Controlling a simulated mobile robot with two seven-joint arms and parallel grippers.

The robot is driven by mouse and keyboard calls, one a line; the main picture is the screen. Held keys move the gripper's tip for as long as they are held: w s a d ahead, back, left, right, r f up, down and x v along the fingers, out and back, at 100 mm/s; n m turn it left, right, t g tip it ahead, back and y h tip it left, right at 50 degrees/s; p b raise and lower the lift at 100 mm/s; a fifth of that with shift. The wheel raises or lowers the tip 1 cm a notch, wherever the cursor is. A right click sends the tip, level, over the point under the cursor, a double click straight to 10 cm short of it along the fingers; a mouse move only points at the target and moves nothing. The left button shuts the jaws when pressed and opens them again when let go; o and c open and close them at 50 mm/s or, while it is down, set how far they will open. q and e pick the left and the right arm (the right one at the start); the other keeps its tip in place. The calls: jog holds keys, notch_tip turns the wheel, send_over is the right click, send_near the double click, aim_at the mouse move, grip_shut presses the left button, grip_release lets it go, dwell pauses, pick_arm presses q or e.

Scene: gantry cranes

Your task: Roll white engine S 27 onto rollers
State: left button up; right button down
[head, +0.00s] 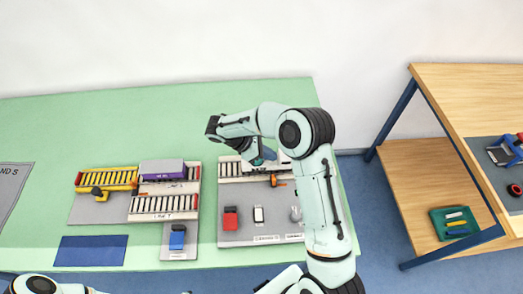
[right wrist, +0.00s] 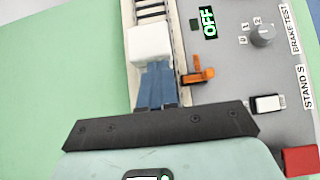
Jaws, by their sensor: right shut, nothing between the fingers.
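The white engine (right wrist: 150,45) sits in a narrow track on the test stand; in the head view only a white sliver of it (head: 284,156) shows beside my arm. Dark rollers (right wrist: 150,12) lie in the track just beyond it in the wrist view. My right gripper (head: 265,154) is shut and empty. Its blue fingers (right wrist: 157,85) point along the track and their tips are right at the near end of the engine; I cannot tell whether they touch. An orange stop (right wrist: 200,75) stands at the track's side, next to the fingers. My left gripper is not in view.
The stand's grey panel carries a red button (head: 230,218), a white switch (head: 258,215), a knob (right wrist: 262,35) and an OFF display (right wrist: 208,22). Left are a purple block (head: 162,170), a yellow roller frame (head: 107,178) and a blue mat (head: 91,250).

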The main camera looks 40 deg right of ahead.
jog(key=shift+s+d+f, duration=0.15)
jog(key=shift+f, duration=0.05)
jog(key=s+d, duration=0.2)
jog(key=d, duration=0.1)
jog(key=s+d+b, duration=0.1)
jog(key=s+d, duration=0.1)
jog(key=d, duration=0.2)
jog(key=s+d, duration=0.2)
jog(key=d, duration=0.1)
jog(key=shift+s+d, duration=0.25)
jog(key=shift+s, duration=0.05)
jog(key=shift+s+d, duration=0.1)
jog(key=shift+d, duration=0.15)
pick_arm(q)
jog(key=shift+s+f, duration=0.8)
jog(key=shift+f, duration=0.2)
